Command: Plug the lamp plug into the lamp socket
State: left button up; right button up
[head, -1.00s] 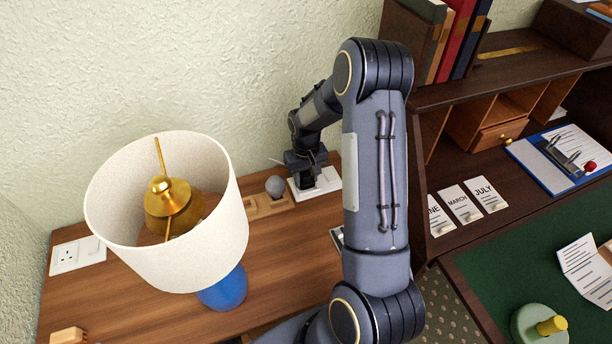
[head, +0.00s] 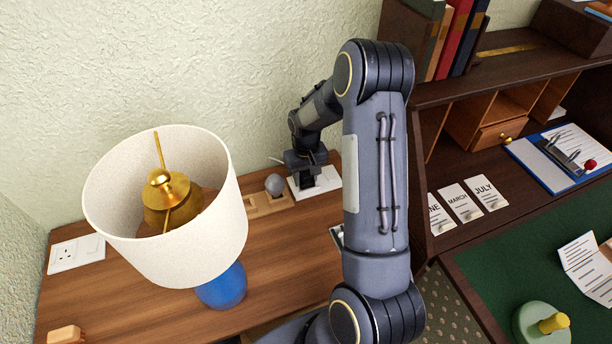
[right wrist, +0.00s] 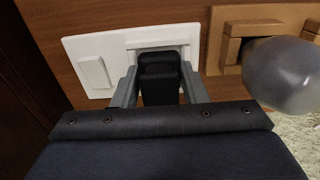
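My right gripper (head: 307,178) is low over a white socket plate (head: 327,181) at the back of the wooden desk. In the right wrist view its two grey fingers (right wrist: 160,98) stand either side of a black plug (right wrist: 159,82) and appear closed on it. The plug is at the right part of the socket plate (right wrist: 92,48); its pins and the holes are hidden, so I cannot tell how deep it sits. A rocker switch (right wrist: 94,73) is on the plate's left part. The lamp has a white shade (head: 200,245) and blue base (head: 224,288). My left gripper is not in view.
A grey ball (head: 274,184) sits on a wooden holder (head: 262,207) close beside the plate. Another white socket plate (head: 64,256) lies at the far left. A dark shelf unit (head: 432,160) stands right of my arm. The desk's middle is bare.

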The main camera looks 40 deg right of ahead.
aim_at(306, 173)
jog(key=o, duration=0.3)
jog(key=shift+s+a+f, duration=0.15)
jog(key=shift+s+f, duration=0.2)
jog(key=shift+f, duration=0.35)
jog(key=shift+o, duration=1)
jog(key=r, duration=0.8)
jog(key=shift+w+r, duration=0.3)
jog(key=shift+r, duration=0.25)
jog(key=shift+s, duration=0.15)
